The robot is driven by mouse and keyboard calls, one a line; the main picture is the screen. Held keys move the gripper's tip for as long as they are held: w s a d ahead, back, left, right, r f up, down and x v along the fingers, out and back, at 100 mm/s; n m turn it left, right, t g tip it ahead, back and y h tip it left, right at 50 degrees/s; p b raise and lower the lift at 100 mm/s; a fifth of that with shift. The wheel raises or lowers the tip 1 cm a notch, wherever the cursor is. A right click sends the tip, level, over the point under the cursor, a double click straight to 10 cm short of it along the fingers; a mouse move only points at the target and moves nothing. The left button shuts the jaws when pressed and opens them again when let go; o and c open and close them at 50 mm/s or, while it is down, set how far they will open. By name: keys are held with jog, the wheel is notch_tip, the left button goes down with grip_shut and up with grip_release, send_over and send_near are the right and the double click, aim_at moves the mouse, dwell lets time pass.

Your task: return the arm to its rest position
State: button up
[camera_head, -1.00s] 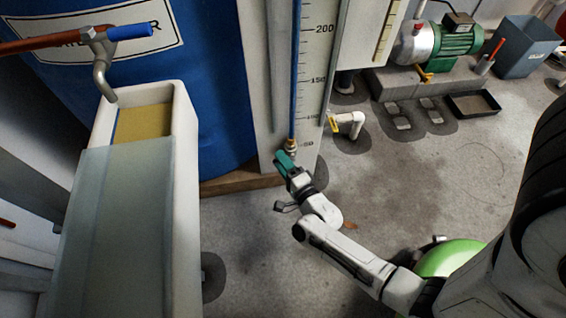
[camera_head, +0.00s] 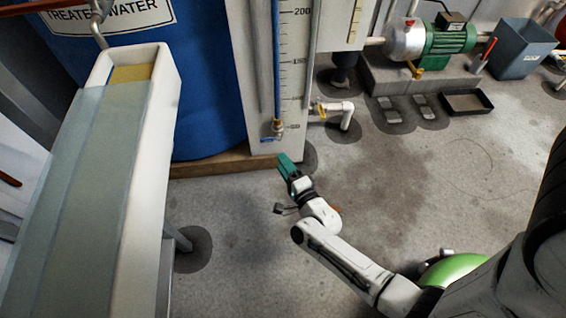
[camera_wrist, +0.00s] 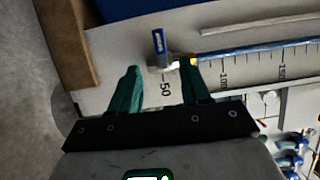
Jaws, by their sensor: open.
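My gripper (camera_head: 285,163) has teal fingers and sits at the end of my white arm, low in front of the graduated board. In the wrist view, my gripper's two fingers (camera_wrist: 162,88) stand apart with nothing held between them. A small valve with a blue handle (camera_wrist: 159,42) shows beyond the fingertips, at the foot of the blue sight tube near the 50 mark. The same valve (camera_head: 277,133) shows in the head view, above my gripper and apart from it.
A blue treated-water tank (camera_head: 205,80) stands on a wooden base (camera_head: 225,163). A long white trough (camera_head: 140,170) runs along the left. A white pipe (camera_head: 340,110), a green-motored pump (camera_head: 445,38), a black tray (camera_head: 467,102) and a grey bin (camera_head: 522,50) lie beyond. The middle floor is clear.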

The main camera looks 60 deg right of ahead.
dwell(0.3)
jog(key=a+r+n+g+y+p, duration=0.3)
jog(key=a+n+g+y, duration=0.2)
jog(key=a+n+y, duration=0.6)
jog(key=s+a+r+n+g+h+p, duration=0.1)
jog(key=s+r+n+g+h, duration=0.1)
jog(key=s+r+n+g, duration=0.5)
jog(key=s+r+n+g+h+p, duration=0.1)
jog(key=s+r+n+g+p, duration=0.15)
jog(key=s+n, duration=0.45)
notch_tip(320, 180, up, 38)
jog(key=s+m+p, duration=0.2)
jog(key=p, duration=3.5)
jog(key=shift+s, duration=0.35)
jog(key=shift+f+g, duration=0.1)
jog(key=shift+g, duration=0.15)
